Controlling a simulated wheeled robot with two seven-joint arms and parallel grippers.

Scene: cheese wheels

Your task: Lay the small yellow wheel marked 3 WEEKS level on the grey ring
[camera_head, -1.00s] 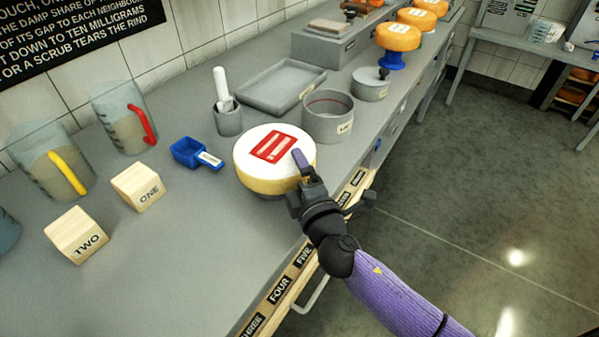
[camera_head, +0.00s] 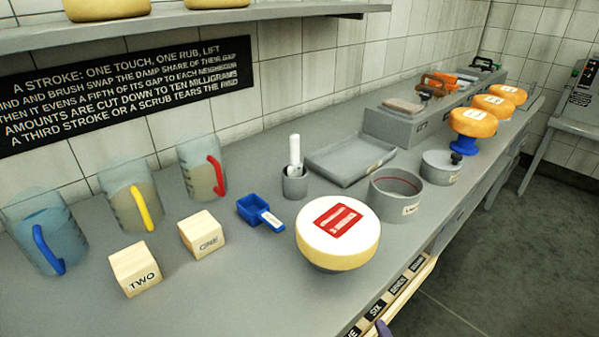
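A pale yellow wheel (camera_head: 338,236) with a white top and a red label lies on the bench at front centre. It looks level on a low grey support (camera_head: 335,270), mostly hidden under it; I cannot tell whether this is a ring. The label's marks are too small to read as 3 WEEKS. My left gripper is not in view.
Wooden blocks TWO (camera_head: 136,268) and ONE (camera_head: 202,233), a blue scoop (camera_head: 258,211) and several jugs (camera_head: 131,198) stand left. A grey tray (camera_head: 350,158), lidded pot (camera_head: 441,167) and several orange wheels (camera_head: 473,122) stand behind. Bench in front of the blocks is clear.

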